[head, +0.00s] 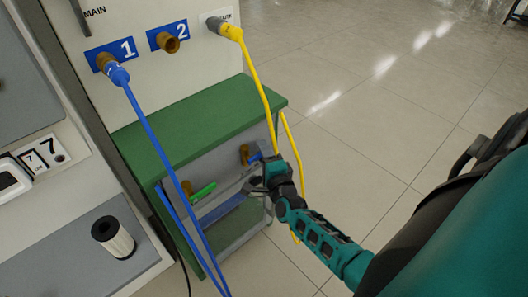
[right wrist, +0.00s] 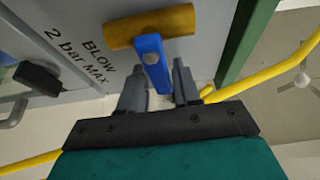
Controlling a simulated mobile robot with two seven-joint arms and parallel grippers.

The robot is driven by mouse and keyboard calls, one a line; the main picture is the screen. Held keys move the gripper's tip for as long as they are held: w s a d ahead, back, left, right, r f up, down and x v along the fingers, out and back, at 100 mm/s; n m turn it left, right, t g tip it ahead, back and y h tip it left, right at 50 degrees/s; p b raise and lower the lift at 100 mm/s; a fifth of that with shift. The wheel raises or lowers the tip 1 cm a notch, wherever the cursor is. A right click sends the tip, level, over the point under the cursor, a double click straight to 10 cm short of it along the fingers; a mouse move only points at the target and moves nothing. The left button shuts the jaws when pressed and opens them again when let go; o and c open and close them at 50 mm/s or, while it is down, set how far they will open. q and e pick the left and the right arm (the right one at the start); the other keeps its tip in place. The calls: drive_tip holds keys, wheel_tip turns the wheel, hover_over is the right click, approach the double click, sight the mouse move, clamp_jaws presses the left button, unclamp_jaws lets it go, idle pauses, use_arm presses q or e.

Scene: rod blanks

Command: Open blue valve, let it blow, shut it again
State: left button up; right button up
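The blue valve lever (right wrist: 153,62) hangs from a brass valve body (right wrist: 150,25) in the right wrist view, beside the printed words "BLOW 2 bar MAX". My right gripper (right wrist: 158,68) is open, with one grey finger on each side of the lever. A gap shows beside the lever, so the fingers do not look closed on it. In the head view my right gripper (head: 260,168) is at the front of the green-topped cabinet, close to a brass fitting (head: 244,155). The lever is not clear there. My left gripper is not in view.
A blue hose (head: 150,135) runs from port 1 past the green-topped cabinet (head: 190,125). A yellow hose (head: 258,80) hangs close behind my right gripper. Port 2 (head: 168,42) has no hose. A green handle (head: 203,192) shows lower left. Tiled floor (head: 370,110) is clear right.

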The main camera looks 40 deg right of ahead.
drive_tip(key=shift+o, duration=1)
use_arm(q)
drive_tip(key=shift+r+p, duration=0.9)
drive_tip(key=shift+p, duration=0.1)
use_arm(e)
drive_tip(key=v, duration=1.2)
drive_tip(key=shift+s, duration=0.4)
drive_tip(key=shift+a, duration=0.1)
use_arm(q)
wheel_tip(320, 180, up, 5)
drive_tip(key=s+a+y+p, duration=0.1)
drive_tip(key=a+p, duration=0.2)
drive_tip(key=p, duration=0.6)
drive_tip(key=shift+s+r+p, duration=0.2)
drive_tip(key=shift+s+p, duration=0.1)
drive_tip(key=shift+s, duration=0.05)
use_arm(e)
drive_tip(key=s+a+r+n+g+y, duration=0.2)
drive_tip(key=a+n, duration=0.4)
drive_tip(key=n, duration=0.6)
drive_tip(key=s+a+r+n+g+y, duration=0.3)
drive_tip(key=a+r+n+g+y, duration=0.1)
drive_tip(key=n, duration=0.8)
drive_tip(key=shift+s+a+r+y, duration=0.3)
drive_tip(key=shift+a+r+y, duration=0.65)
drive_tip(key=shift+a, duration=0.55)
